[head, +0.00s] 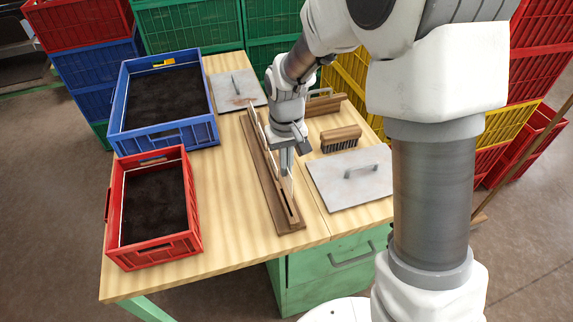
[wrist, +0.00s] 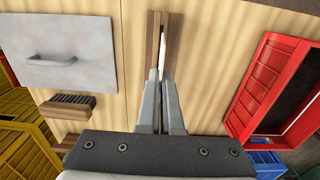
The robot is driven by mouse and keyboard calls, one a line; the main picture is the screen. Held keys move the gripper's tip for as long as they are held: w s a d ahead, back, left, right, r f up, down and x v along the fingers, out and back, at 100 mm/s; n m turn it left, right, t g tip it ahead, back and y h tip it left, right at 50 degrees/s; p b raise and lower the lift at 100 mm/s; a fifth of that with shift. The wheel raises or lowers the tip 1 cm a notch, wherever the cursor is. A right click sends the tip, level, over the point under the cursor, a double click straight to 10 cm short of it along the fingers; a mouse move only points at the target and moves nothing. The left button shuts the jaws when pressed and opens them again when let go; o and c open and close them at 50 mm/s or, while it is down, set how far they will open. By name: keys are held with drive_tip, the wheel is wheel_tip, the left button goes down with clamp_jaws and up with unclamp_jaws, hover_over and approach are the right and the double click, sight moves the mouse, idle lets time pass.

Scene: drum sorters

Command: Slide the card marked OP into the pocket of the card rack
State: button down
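The card rack (head: 262,168) is a long, narrow wooden bar with a groove, lying lengthwise on the table. Its near end shows in the wrist view (wrist: 153,40). My gripper (head: 287,170) is over the rack, pointing down. In the wrist view its fingers (wrist: 162,80) close on a thin white card (wrist: 162,45), seen edge-on. The card lies in line with the groove; how deep it sits, if at all, I cannot tell. Its marking is not visible. Another pale card edge (head: 253,117) stands at the rack's far part, partly hidden by my arm.
A blue crate (head: 212,133) and a red crate (head: 196,240), both with dark filling, stand left of the rack. A brush (head: 341,138) and a metal plate with handle (head: 330,186) lie to the right. Another plate (head: 225,92) lies behind. Stacked crates stand beyond the table.

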drive_tip(key=shift+f+b, duration=2.5)
drive_tip(key=shift+f, duration=1.1)
drive_tip(key=shift+f+b, duration=0.95)
drive_tip(key=shift+f, duration=0.45)
drive_tip(key=c, duration=1)
unclamp_jaws()
drive_tip(key=shift+r, duration=0.1)
drive_tip(key=shift+r+p, duration=2.25)
drive_tip(key=shift+r, duration=0.7)
